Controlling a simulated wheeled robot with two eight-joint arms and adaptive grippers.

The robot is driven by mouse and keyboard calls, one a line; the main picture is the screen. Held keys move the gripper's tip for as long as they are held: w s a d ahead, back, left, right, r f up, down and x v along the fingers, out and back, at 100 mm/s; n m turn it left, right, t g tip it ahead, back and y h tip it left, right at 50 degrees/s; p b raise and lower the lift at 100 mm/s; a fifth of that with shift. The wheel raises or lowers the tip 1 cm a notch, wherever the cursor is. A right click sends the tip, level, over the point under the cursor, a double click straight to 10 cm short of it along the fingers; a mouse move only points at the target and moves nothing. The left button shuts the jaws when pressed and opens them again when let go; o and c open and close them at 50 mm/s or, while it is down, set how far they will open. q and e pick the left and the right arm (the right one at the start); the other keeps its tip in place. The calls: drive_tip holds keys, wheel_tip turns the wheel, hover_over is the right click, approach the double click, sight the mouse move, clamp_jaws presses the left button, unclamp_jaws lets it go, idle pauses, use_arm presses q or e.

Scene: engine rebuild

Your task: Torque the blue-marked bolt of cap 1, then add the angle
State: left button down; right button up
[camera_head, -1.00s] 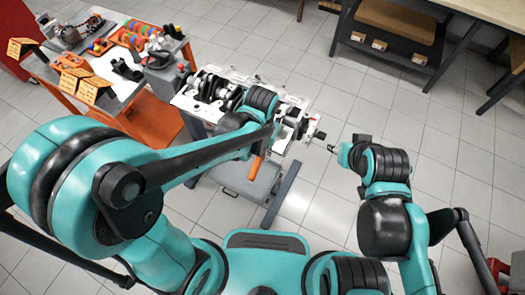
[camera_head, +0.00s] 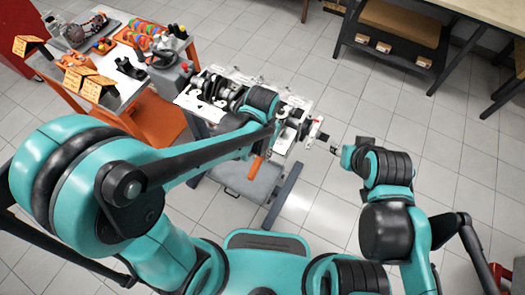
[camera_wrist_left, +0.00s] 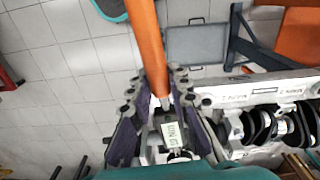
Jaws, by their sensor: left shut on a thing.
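My left gripper (camera_wrist_left: 158,88) is shut on a torque wrench with an orange handle (camera_wrist_left: 149,45) and a small lit display (camera_wrist_left: 172,133). The orange handle (camera_head: 255,168) also shows below my left wrist in the head view. The wrench's working end is hidden, so I cannot tell whether it sits on a bolt. The pale engine block (camera_wrist_left: 238,96) with its dark crankshaft (camera_wrist_left: 265,124) lies right of the gripper in the left wrist view. The block (camera_head: 208,108) also shows in the head view, partly behind my arm. No blue mark is discernible. My right gripper (camera_head: 336,148) is right of the block, apart from it; its jaw opening is unclear.
The block rests on a grey stand (camera_head: 284,197). A parts cart (camera_head: 128,92) with orange panels, signs and colored parts stands at the upper left. A bench (camera_head: 395,45) with a shelf stands at the upper right.

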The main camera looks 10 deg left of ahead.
use_arm(q)
drive_tip(key=shift+w+a+m, duration=0.25)
drive_tip(key=shift+a+m, duration=0.25)
drive_tip(key=shift+a, duration=0.15)
drive_tip(key=shift+w+a+m, duration=0.25)
drive_tip(key=shift+a+m, duration=0.25)
drive_tip(key=shift+a, duration=0.15)
idle(2.5)
drive_tip(key=shift+w+a+m+b, duration=0.25)
drive_tip(key=shift+w+a+m, duration=0.15)
drive_tip(key=shift+a+m, duration=0.15)
drive_tip(key=shift+w+a+m+b, duration=0.2)
drive_tip(key=shift+w+a+m, duration=0.2)
drive_tip(key=shift+a, duration=0.25)
idle(3.1)
